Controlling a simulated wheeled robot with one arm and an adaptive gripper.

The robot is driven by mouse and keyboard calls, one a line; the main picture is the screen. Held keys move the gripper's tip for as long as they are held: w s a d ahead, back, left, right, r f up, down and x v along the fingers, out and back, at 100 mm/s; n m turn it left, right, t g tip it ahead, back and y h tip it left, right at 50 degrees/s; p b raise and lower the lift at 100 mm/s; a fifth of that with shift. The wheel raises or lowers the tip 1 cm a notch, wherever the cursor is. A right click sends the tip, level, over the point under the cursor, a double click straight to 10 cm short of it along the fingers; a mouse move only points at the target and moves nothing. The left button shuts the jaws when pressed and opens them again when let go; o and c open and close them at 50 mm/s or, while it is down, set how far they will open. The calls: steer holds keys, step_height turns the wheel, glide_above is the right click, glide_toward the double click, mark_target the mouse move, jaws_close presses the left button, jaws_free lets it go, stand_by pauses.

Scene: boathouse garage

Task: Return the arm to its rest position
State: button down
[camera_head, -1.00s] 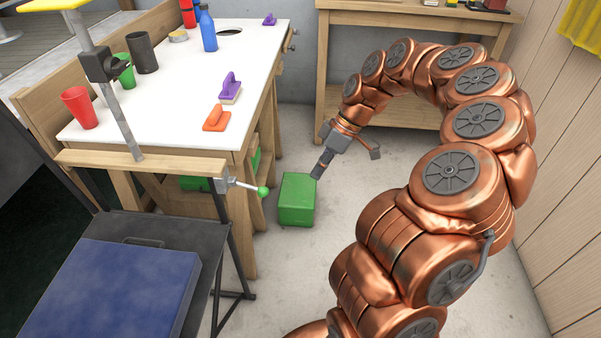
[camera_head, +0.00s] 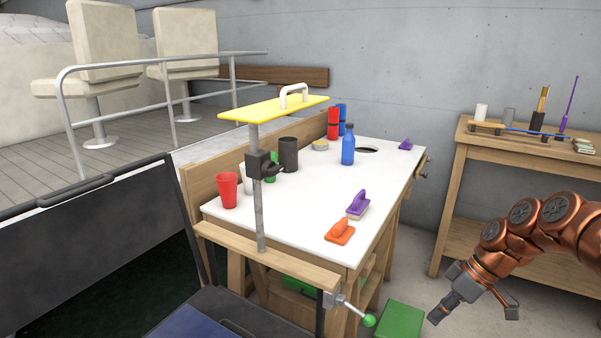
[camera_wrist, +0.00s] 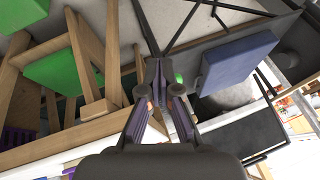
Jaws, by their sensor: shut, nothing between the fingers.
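My copper arm (camera_head: 545,232) shows at the lower right of the head view, bent over and reaching down. My gripper (camera_head: 440,313) hangs low over the floor, right of the green box (camera_head: 400,322) and clear of the white-topped workbench (camera_head: 300,215). In the wrist view my gripper (camera_wrist: 163,88) shows with its dark fingers close together and nothing held between them. The base of my arm is out of the head view.
On the workbench stand a red cup (camera_head: 227,190), a blue bottle (camera_head: 348,145) and purple and orange-handled tools. A wooden shelf table (camera_head: 530,150) stands at the right. A clamp post with a yellow plate (camera_head: 274,109) rises at the bench's front. Floor shows between bench and table.

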steer(key=s+a+r+m+g+h, duration=0.1)
steer(key=s+a+r, duration=0.25)
steer(key=a, duration=0.35)
steer(key=s+a+r+m+g+h, duration=0.1)
steer(key=s+a+r, duration=0.1)
steer(key=s+a, duration=0.45)
steer(key=s+a+f+m+g+h, duration=0.1)
steer(key=s+f+m+h, duration=0.15)
steer(key=s, duration=0.45)
steer(key=s+a+f+m+h, duration=0.1)
steer(key=s+a+m, duration=0.1)
steer(key=s+m, duration=0.35)
steer(key=s+r+n+p, duration=0.1)
steer(key=s+r+p, duration=0.2)
steer(key=r+p, duration=1.7)
steer(key=shift+r+t, duration=0.3)
steer(key=shift+r, duration=0.35)
steer(key=shift+d, duration=0.1)
